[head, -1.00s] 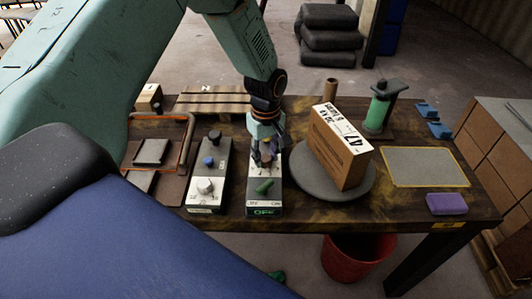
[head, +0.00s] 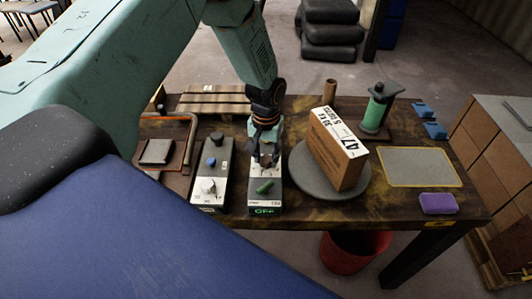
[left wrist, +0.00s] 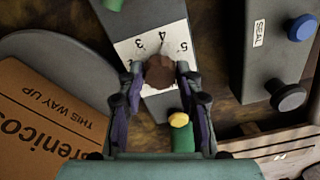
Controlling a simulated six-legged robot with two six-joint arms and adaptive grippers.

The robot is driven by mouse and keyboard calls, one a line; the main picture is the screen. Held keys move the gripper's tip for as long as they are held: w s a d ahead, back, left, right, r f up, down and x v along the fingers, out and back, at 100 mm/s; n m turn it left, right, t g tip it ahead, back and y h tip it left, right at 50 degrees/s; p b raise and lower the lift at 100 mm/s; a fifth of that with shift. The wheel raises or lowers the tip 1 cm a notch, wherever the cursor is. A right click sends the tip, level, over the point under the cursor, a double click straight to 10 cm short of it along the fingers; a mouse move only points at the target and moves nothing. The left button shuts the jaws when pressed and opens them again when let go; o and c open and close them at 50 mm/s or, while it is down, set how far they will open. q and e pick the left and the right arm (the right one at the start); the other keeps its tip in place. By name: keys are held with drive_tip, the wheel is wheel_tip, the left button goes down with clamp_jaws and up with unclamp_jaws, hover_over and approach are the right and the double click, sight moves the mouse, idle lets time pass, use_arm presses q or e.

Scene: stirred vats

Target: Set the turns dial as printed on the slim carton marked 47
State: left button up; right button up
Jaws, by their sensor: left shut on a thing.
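The slim carton marked 47 (head: 326,154) stands on a round grey turntable, its white top printed with 47 and smaller text I cannot read surely. A grey control box (head: 264,188) stands left of it, with a green lever and a green OFF display at its front. My left gripper (head: 267,157) comes down over this box. In the left wrist view, its fingers (left wrist: 160,82) are shut on the brown dial knob (left wrist: 160,71). Around the knob is a white scale (left wrist: 140,48) showing 3, 4 and 5. The knob hides part of the scale. My right gripper is not in view.
The turntable (head: 317,178) is close on the right. Farther right are a green spool stand (head: 376,112), a grey mat (head: 422,167) and a purple block (head: 438,203).

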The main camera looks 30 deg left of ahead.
sight(266, 159)
use_arm(q)
drive_tip(key=m, duration=0.3)
drive_tip(key=shift+m, duration=2.3)
drive_tip(key=o, duration=1.2)
drive_tip(key=shift+w+f, duration=0.1)
drive_tip(key=shift+c, duration=0.2)
drive_tip(key=shift+a, duration=0.1)
wheel_tip(266, 159, up, 12)
